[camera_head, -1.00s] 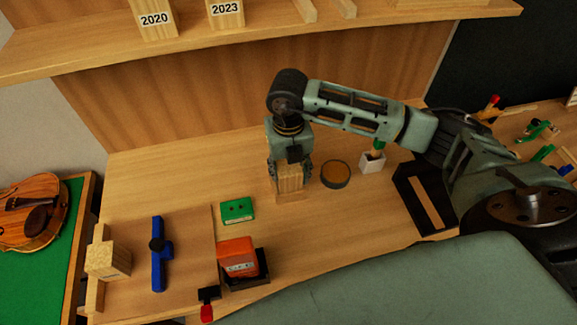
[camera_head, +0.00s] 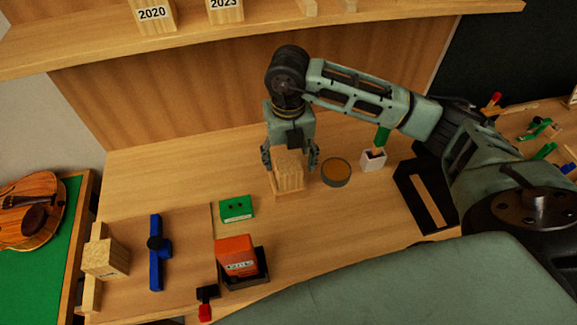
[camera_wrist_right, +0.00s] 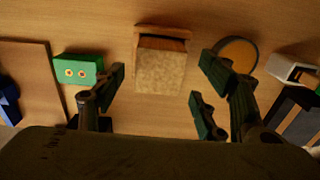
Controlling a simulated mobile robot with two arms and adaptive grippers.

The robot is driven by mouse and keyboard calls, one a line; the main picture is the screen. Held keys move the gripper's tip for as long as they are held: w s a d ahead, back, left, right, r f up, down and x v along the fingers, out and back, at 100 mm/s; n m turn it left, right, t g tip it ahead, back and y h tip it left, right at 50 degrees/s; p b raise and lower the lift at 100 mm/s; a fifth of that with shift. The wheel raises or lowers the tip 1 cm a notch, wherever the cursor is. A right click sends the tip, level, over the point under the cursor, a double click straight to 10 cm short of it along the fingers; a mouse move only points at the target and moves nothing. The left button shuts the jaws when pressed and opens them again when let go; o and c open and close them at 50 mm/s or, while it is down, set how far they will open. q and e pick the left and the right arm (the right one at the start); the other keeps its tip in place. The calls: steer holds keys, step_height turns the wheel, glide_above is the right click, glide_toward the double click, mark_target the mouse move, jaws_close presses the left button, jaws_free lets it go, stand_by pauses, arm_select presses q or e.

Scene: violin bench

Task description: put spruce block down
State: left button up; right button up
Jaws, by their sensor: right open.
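The spruce block (camera_head: 289,177) is a pale wooden block that stands on the bench, on what looks like a thin wooden base (camera_head: 290,194). My right gripper (camera_head: 291,166) is open, with one finger on each side of the block and a gap to each. In the right wrist view the block (camera_wrist_right: 161,72) shows beyond and between the parted fingertips of my right gripper (camera_wrist_right: 160,75), touching neither. My left gripper is in neither view.
A round dark tin (camera_head: 336,173) and a white holder (camera_head: 372,160) stand right of the block. A green box (camera_head: 236,209) is to its left. An orange box (camera_head: 238,255), a blue clamp-like tool (camera_head: 156,262) and another wooden block (camera_head: 106,258) are nearer. The bench behind is clear.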

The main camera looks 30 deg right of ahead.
step_height(320, 180, up, 8)
steer(key=b, duration=0.2)
steer(key=shift+r, duration=0.2)
steer(key=shift+s+f, duration=0.1)
